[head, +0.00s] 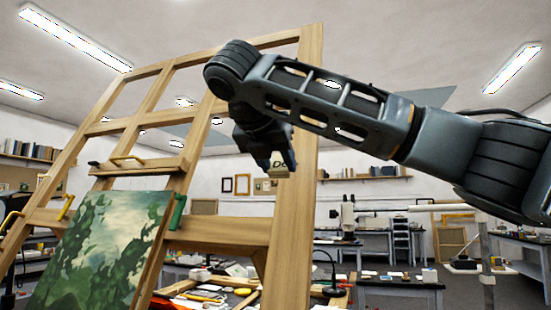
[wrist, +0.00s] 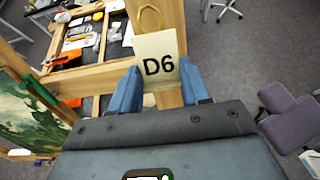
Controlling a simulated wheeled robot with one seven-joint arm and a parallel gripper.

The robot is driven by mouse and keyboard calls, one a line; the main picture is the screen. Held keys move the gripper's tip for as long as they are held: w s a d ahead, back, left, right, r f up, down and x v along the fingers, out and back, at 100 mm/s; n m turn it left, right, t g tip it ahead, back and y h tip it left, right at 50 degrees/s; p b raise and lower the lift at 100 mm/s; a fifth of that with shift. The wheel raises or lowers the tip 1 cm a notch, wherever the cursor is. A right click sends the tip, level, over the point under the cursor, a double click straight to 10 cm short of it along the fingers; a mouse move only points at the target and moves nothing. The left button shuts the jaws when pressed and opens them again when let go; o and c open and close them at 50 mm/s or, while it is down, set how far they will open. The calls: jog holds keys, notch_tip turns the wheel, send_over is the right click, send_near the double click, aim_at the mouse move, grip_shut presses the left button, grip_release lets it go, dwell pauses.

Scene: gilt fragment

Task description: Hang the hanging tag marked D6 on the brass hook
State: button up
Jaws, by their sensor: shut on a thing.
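The hanging tag marked D6 (wrist: 157,48) is a cream card with dark lettering, upright between the blue fingers of my gripper (wrist: 159,84) in the wrist view. A yellow loop (wrist: 150,18) stands at its top edge. In the head view my gripper (head: 277,158) points down and holds the tag (head: 279,171) in front of the easel's right upright. Yellow hook-like pieces show on the easel's left side (head: 66,207) and on its crossbar (head: 127,160). I cannot tell whether either is the brass hook.
The large wooden easel (head: 291,215) stands close beside my gripper. A green landscape painting (head: 100,245) rests on it. A cluttered worktable (wrist: 85,45) lies below, and a purple chair (wrist: 298,118) stands at the right in the wrist view. Grey floor is open between.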

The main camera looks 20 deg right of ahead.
jog(key=shift+w+d+f, duration=0.1)
jog(key=shift+w+d, duration=0.75)
jog(key=shift+w, duration=0.35)
jog(key=shift+w+d+f, duration=0.1)
jog(key=shift+w+d, duration=0.75)
jog(key=shift+w, duration=0.3)
jog(key=shift+w+d+f, duration=0.1)
jog(key=shift+f, duration=0.4)
jog(key=shift+w+d+f+t+h+b, duration=0.3)
jog(key=shift+f+t+h+b, duration=0.3)
jog(key=shift+b, duration=0.3)
jog(key=shift+w+d+f+t+h+b, duration=0.2)
jog(key=shift+w+f+t+h+b, duration=0.2)
jog(key=shift+t+b, duration=0.45)
jog(key=shift+w+d+f+t+h+b, duration=0.35)
jog(key=shift+t+h+b, duration=0.2)
jog(key=shift+b, duration=0.4)
dwell(0.6)
jog(key=o, duration=1.2)
jog(key=shift+a, duration=0.1)
jog(key=shift+c, duration=0.2)
jog(key=shift+s+a, duration=0.1)
jog(key=shift+s, duration=0.05)
